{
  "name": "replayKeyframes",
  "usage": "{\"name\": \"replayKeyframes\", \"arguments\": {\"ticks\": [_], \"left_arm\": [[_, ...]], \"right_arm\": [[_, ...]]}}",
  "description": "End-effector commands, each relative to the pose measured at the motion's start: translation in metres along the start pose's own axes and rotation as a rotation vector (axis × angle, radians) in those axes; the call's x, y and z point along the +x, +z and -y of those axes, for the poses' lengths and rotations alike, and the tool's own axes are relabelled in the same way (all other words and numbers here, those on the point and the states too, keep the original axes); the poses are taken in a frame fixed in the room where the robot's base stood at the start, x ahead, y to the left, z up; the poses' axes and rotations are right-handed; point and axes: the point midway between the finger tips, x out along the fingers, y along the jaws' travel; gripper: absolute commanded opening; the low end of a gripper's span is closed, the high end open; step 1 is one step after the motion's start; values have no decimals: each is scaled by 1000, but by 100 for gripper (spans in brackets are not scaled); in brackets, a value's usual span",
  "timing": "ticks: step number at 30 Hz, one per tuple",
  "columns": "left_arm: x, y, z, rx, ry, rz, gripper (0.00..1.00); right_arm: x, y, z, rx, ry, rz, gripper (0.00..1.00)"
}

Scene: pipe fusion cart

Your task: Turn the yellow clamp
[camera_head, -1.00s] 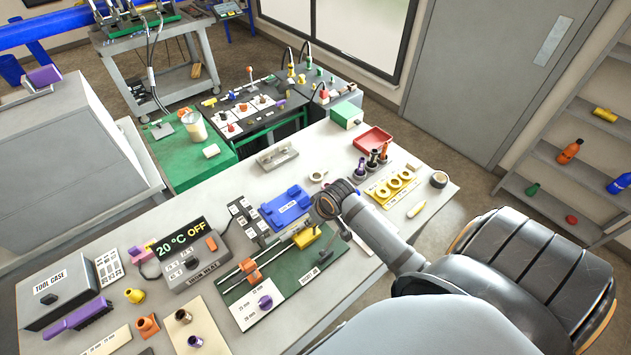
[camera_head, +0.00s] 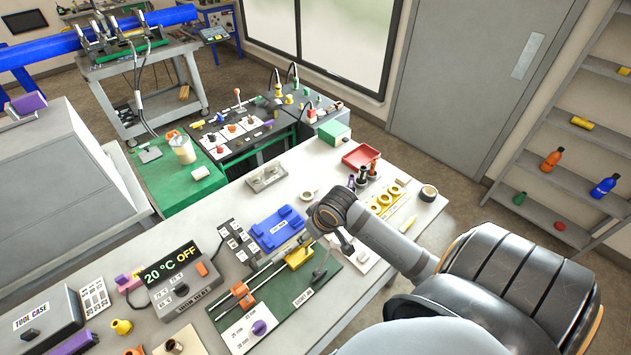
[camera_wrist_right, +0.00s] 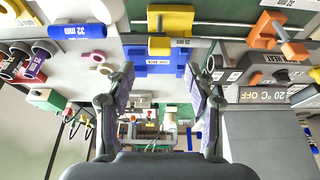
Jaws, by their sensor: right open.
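The yellow clamp (camera_head: 299,256) sits on the green board (camera_head: 222,317) on the bench, at the end of a rail nearer my right arm. In the right wrist view the yellow clamp (camera_wrist_right: 170,19) shows at the top centre. An orange clamp (camera_head: 243,294) stands farther along the same rail; it also shows in the right wrist view (camera_wrist_right: 277,32). My right gripper (camera_wrist_right: 160,74) is open and empty, its fingers apart below the yellow clamp in that picture. In the head view my right wrist hides its fingers. My left gripper is not in view.
A blue block (camera_head: 279,226) lies beside the board. A heater box (camera_head: 183,289) reading 20 °C OFF stands to the left. Dark holders, yellow rings (camera_head: 386,198) and a red tray (camera_head: 361,157) are at the back right.

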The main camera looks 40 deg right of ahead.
Motion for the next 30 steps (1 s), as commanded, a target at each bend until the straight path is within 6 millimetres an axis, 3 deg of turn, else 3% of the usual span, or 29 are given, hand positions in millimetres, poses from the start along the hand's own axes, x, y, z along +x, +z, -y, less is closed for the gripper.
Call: {"name": "replayKeyframes", "arguments": {"ticks": [3, 9, 30], "left_arm": [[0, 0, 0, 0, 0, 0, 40], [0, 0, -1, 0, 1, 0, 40], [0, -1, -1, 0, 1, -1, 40]], "right_arm": [[-27, 0, -1, -10, 6, 0, 55], [-48, -1, -2, -3, 4, -2, 55], [-54, 0, 0, 1, 0, 1, 55]]}}
